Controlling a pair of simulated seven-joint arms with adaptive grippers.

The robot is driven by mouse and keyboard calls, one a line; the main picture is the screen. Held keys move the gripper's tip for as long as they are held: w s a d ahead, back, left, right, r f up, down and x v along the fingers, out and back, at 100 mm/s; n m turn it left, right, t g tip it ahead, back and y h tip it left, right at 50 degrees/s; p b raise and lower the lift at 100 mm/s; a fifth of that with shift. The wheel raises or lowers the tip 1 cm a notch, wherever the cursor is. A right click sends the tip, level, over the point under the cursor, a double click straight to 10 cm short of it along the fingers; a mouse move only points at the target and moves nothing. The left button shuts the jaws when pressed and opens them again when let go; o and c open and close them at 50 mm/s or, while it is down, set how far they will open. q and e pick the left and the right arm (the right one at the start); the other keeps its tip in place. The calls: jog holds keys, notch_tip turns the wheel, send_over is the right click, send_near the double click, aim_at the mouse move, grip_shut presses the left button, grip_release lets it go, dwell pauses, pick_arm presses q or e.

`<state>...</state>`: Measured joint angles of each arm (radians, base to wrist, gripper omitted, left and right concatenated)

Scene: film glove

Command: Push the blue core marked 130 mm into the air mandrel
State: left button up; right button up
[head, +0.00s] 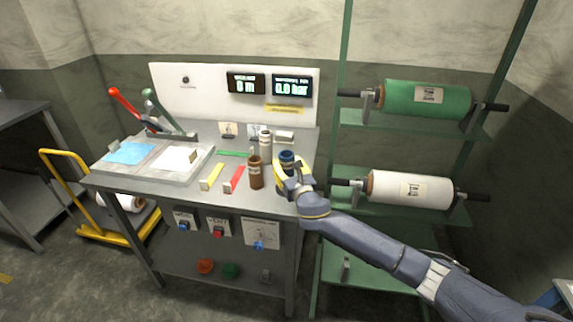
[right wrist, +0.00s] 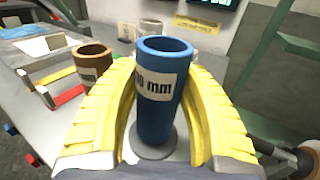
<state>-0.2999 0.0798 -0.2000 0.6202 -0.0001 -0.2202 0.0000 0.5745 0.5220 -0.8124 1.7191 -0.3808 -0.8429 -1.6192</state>
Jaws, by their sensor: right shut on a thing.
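The blue core (right wrist: 160,105) stands upright between the yellow fingers of my right gripper (right wrist: 156,72), with a white label of which "mm" can be read. Its open top faces up, and a grey round base shows beneath it. In the head view the blue core (head: 287,160) is at the right end of the workbench, and my right gripper (head: 291,181) is shut on it from the front. I cannot make out for certain which part is the air mandrel. My left gripper is not in view.
Red (head: 234,179) and yellow (head: 211,177) strips lie farther left. A green rack with a green roll (head: 427,99) and a white roll (head: 410,189) stands at the right.

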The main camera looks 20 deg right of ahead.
jog(key=shift+f, duration=0.7)
jog(key=o, duration=1.2)
jog(key=s, duration=0.8)
jog(key=s+d, duration=0.1)
jog(key=s, duration=0.3)
